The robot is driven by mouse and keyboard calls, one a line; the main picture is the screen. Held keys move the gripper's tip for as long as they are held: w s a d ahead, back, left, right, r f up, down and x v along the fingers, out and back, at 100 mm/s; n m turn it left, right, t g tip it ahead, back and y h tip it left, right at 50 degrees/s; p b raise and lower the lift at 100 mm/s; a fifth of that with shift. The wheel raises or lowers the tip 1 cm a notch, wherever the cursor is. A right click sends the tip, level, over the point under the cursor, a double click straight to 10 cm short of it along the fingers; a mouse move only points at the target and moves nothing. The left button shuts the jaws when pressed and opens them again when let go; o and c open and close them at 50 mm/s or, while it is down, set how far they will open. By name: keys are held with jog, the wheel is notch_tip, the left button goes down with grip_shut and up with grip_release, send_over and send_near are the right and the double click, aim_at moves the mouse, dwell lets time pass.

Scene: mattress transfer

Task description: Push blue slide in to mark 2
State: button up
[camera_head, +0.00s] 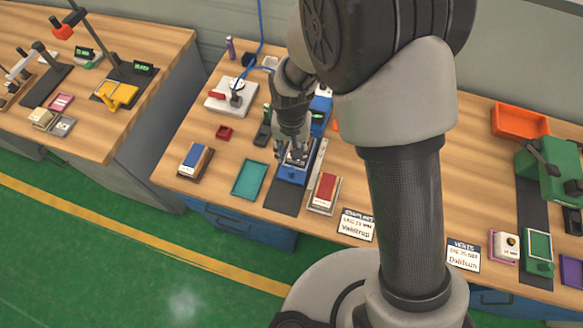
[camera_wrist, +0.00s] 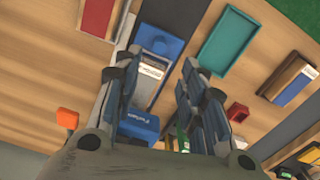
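The blue slide (camera_head: 294,175) sits at the front end of a blue device (camera_head: 320,112) on a dark mat. In the wrist view the slide (camera_wrist: 158,40) is a blue block with a pale, printed plate behind it, and the device body (camera_wrist: 139,124) carries white lettering. My gripper (camera_head: 291,155) is above the slide and points down. In the wrist view my gripper (camera_wrist: 158,72) has its fingers apart, one on each side of the pale plate, with nothing held. I cannot tell whether a finger touches the slide. Mark 2 cannot be read in either view.
A pale strip (camera_head: 318,160) runs along the device's right side. A red-topped block (camera_head: 325,191) stands right of the slide, a teal tray (camera_head: 249,179) left of it. A blue-topped block (camera_head: 196,160) and a small red box (camera_head: 224,132) lie farther left.

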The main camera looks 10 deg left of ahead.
aim_at(291, 170)
notch_tip(291, 170, down, 11)
jog(key=shift+w+r+b, duration=0.1)
jog(key=shift+r+b, duration=0.05)
jog(key=shift+b, duration=0.9)
jog(key=shift+c, duration=0.6)
grip_shut()
jog(key=shift+a, duration=0.1)
